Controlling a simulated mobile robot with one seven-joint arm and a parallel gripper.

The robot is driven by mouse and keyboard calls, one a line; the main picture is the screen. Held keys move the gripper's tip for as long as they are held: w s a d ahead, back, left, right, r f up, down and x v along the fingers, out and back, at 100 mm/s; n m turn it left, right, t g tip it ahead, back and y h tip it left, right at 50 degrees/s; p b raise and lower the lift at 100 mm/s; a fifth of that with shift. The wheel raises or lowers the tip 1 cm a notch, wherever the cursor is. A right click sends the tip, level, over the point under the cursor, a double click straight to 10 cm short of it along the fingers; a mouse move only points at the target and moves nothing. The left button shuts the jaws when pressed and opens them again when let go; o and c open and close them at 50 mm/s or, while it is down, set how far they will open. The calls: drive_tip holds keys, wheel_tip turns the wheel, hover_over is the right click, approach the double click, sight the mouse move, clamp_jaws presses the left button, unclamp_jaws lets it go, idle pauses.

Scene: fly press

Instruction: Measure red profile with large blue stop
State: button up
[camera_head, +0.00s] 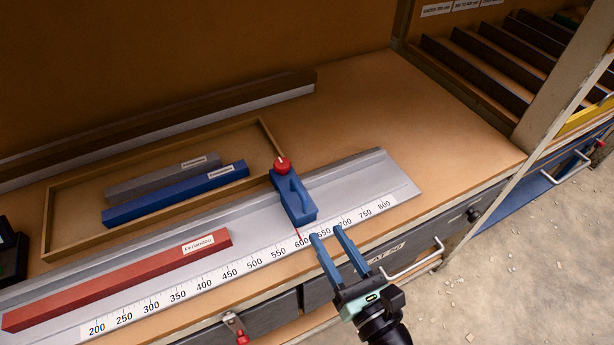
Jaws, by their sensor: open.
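The red profile (120,280) is a long red bar with a white label, lying along the measuring rail (345,175) at its left part. Its right end is near the 450 to 500 marks of the scale. The large blue stop (295,200) sits on the rail near the 600 mark, with a red knob (282,164) at its back and a handle on top. A gap lies between the red profile's right end and the stop. My gripper (327,235) is open and empty, its blue fingers just in front of the stop and over the scale's front edge.
A wooden tray (60,200) behind the rail holds a grey bar (160,178) and a blue bar (175,194). Drawers with handles (412,262) lie below the bench front. Shelves with dividers (480,70) stand at the right. The bench at back right is clear.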

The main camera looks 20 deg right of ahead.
sight(304, 201)
drive_tip(key=w, duration=1.2)
drive_tip(key=shift+w+a, duration=0.3)
clamp_jaws()
idle(0.8)
